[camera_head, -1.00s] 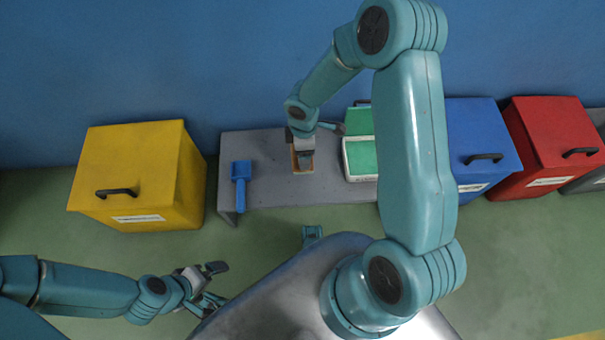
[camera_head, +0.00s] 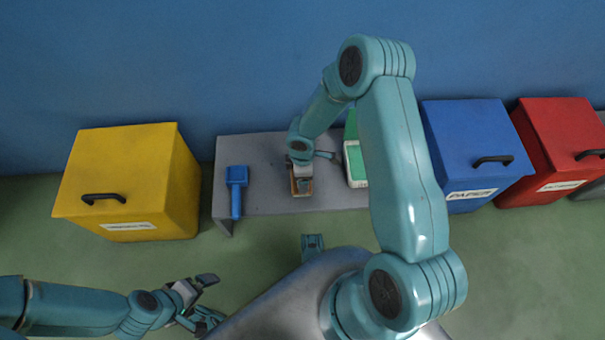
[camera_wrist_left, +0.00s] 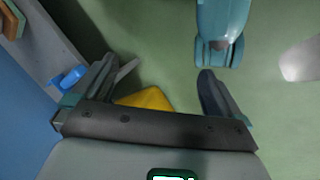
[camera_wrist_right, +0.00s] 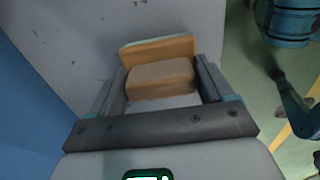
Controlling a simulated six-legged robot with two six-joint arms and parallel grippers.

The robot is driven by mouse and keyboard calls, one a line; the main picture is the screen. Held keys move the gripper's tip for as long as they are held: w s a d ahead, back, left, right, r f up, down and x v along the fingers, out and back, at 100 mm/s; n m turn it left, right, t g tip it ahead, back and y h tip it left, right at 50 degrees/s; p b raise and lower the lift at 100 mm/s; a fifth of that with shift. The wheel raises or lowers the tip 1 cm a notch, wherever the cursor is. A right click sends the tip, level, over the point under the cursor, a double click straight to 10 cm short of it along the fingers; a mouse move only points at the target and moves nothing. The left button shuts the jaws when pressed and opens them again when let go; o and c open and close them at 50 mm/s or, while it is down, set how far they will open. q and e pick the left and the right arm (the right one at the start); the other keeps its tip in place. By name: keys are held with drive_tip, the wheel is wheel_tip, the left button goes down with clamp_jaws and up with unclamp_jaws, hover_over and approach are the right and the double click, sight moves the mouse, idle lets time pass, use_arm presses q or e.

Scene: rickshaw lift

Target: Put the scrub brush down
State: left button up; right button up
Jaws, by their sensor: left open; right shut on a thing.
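The scrub brush (camera_head: 301,192) is a small tan wooden block over the grey table. My right gripper (camera_head: 303,181) points down and is shut on it. In the right wrist view the brush (camera_wrist_right: 160,78) sits between the two fingers, with a second tan wooden slab edge (camera_wrist_right: 160,48) just behind it, over the grey tabletop (camera_wrist_right: 90,40). Whether the brush touches the table cannot be told. My left gripper (camera_head: 203,298) is open and empty over the green floor, at lower left, well away from the table.
A green-topped white container (camera_head: 355,165) stands at the right, partly hidden by my arm. Yellow (camera_head: 130,165), blue (camera_head: 470,140) and red (camera_head: 550,135) bins flank the table. Tabletop between dustpan and brush is clear.

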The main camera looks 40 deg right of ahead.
drive_tip(key=shift+f, duration=0.15)
drive_tip(key=o, duration=0.8)
drive_tip(key=shift+r, duration=0.3)
wheel_tip(320, 180, up, 11)
drive_tip(key=p, duration=0.6)
use_arm(q)
drive_tip(key=r, duration=0.3)
drive_tip(key=s+d+r, duration=0.1)
drive_tip(key=r, duration=0.1)
drive_tip(key=shift+r, duration=0.15)
use_arm(e)
drive_tip(key=s+a+f+m+y, duration=0.1)
drive_tip(key=s+a+m, duration=0.3)
drive_tip(key=a, duration=0.1)
drive_tip(key=s+a+f+m+y, duration=0.1)
drive_tip(key=s+a+m, duration=0.4)
drive_tip(key=s+a+f+m+y, duration=0.1)
drive_tip(key=s+a+m+y, duration=0.1)
drive_tip(key=s+a+m, duration=0.2)
drive_tip(key=shift+s+a+f+m+t, duration=0.1)
drive_tip(key=shift+s+a+m+t, duration=0.2)
drive_tip(key=shift+s+a+m, duration=0.25)
use_arm(q)
drive_tip(key=shift+r, duration=0.1)
use_arm(e)
drive_tip(key=shift+s+d, duration=0.1)
